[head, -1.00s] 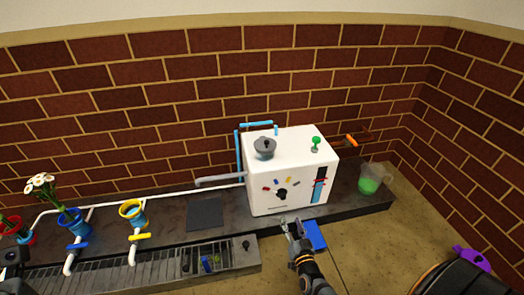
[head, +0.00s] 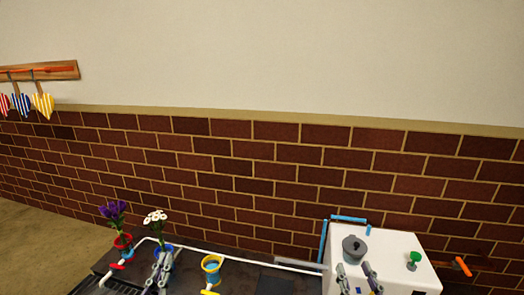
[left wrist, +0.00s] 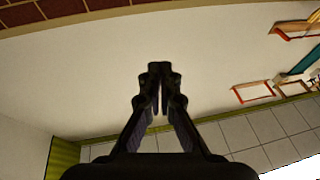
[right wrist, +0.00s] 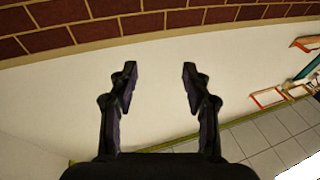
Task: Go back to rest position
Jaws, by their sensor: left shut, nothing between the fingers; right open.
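My left gripper (head: 160,268) is in the lower left of the head view, in front of the blue pot (head: 166,249) with white flowers (head: 155,217). It is shut and empty; its fingertips (left wrist: 159,70) meet in the left wrist view. My right gripper (head: 356,274) is in the lower right of the head view, in front of the white machine (head: 400,250). It is open and empty; its fingertips (right wrist: 156,70) stand apart in the right wrist view. Both wrist views show mostly pale wall and floor tiles, with no object between the fingers.
A red pot (head: 122,241) with purple flowers (head: 113,210) and an empty yellow-rimmed blue pot (head: 211,268) stand along white pipes. Striped hearts (head: 42,104) hang from a wall rack.

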